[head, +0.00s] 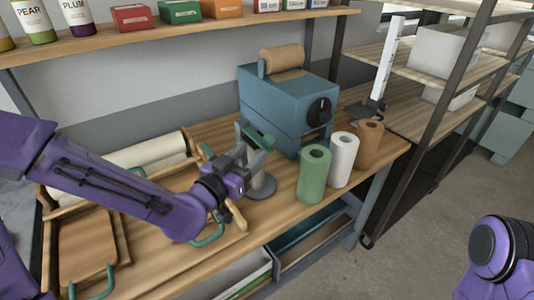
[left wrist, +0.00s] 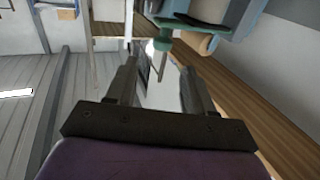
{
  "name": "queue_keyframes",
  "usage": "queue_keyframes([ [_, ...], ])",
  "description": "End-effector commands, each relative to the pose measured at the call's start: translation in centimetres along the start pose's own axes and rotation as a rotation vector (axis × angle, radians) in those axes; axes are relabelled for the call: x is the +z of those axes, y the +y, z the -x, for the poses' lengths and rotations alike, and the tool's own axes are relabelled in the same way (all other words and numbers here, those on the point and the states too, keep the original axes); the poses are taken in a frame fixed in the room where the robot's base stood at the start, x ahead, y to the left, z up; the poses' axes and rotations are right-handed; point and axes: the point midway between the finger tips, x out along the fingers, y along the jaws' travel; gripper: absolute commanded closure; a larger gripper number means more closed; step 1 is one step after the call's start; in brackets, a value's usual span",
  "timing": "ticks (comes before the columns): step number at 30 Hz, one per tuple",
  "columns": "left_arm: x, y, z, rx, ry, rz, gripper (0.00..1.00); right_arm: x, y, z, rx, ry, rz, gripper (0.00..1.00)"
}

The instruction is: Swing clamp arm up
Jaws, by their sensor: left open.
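A clamp stands on the wooden bench in the head view, with a green clamp arm (head: 259,137) on top of a grey stand with a round base (head: 262,190). My left gripper (head: 246,156) is at the clamp, with its open fingers close to the clamp arm; the overlap hides part of the clamp. In the left wrist view the fingers (left wrist: 161,68) are apart. The green clamp arm (left wrist: 190,22) crosses the top there, and a teal knob with a thin pin (left wrist: 163,44) shows between the fingertips. I cannot tell whether they touch. My right gripper is out of view.
Green, white and brown paper rolls (head: 314,174) stand right of the clamp. A blue machine (head: 287,105) with a black dial stands behind. A wooden tray (head: 88,240) and a long pale roll (head: 145,152) lie left. A shelf (head: 180,35) holds jars and boxes above.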

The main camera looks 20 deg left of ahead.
Motion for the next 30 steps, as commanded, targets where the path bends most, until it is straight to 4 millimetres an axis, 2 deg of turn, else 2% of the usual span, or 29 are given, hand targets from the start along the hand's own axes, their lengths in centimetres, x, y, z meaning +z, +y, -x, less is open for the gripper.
queue_keyframes([
  [3, 0.2, -0.1, -2.8, -0.001, -0.003, -0.001, 0.47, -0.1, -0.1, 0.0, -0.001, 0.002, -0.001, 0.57],
  [10, 0.1, 0.0, -6.8, 0.000, -0.003, -0.001, 0.47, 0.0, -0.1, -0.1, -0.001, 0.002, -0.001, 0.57],
  [15, 0.1, 0.1, -8.0, 0.002, -0.003, -0.001, 0.47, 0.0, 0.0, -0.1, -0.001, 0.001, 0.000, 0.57],
  [22, 0.1, 0.1, -8.1, 0.002, -0.002, -0.001, 0.47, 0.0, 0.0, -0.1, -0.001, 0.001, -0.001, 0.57],
  [27, 0.1, 0.0, -8.0, 0.002, -0.002, -0.001, 1.00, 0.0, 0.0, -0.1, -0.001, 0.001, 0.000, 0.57],
  [30, 0.1, 0.0, -8.0, 0.002, -0.002, -0.001, 1.00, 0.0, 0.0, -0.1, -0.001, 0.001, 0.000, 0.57],
])
